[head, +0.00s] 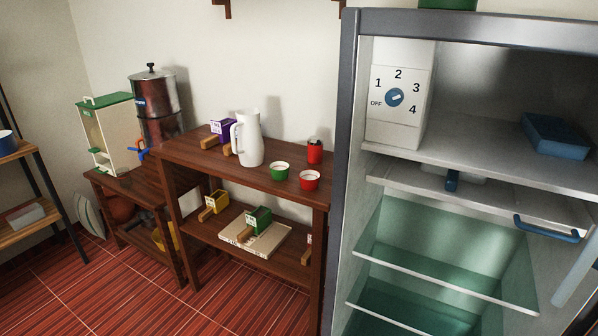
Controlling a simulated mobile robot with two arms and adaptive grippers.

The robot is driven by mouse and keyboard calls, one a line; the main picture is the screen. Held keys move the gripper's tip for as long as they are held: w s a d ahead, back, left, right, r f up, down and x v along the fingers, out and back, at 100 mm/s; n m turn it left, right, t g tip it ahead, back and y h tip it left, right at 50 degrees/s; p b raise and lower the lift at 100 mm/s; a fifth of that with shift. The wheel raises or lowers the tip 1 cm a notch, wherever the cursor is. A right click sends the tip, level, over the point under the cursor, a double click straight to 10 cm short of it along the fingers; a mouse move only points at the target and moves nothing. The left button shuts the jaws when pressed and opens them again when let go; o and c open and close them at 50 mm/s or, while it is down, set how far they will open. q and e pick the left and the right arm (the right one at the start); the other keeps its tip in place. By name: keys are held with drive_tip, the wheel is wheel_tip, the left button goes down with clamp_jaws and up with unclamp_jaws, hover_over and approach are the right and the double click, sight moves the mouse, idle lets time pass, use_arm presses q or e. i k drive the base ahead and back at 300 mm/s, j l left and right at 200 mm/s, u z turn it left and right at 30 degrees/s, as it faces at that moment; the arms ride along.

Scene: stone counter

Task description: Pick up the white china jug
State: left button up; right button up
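The white china jug (249,140) stands upright on the top of a dark brown wooden shelf unit (195,153). Its handle faces left. A purple box-like item (222,128) with a wooden handle sits just left of and behind it. A green cup (279,171) stands to its right, apart from it. Neither of my grippers shows in the head view.
An open fridge (348,150) with shelves stands at the right, close to the unit. A red cup (309,180) and a red lidded container (314,151) stand on the unit's right end. A lower stand at left holds a metal urn (154,95). Tiled floor (170,307) lies in front.

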sight(249, 147)
drive_tip(key=i+j+z, duration=0.25)
drive_tip(key=z, duration=0.2)
drive_tip(key=i+j+z, duration=0.25)
drive_tip(key=z, duration=0.2)
drive_tip(key=j, duration=0.1)
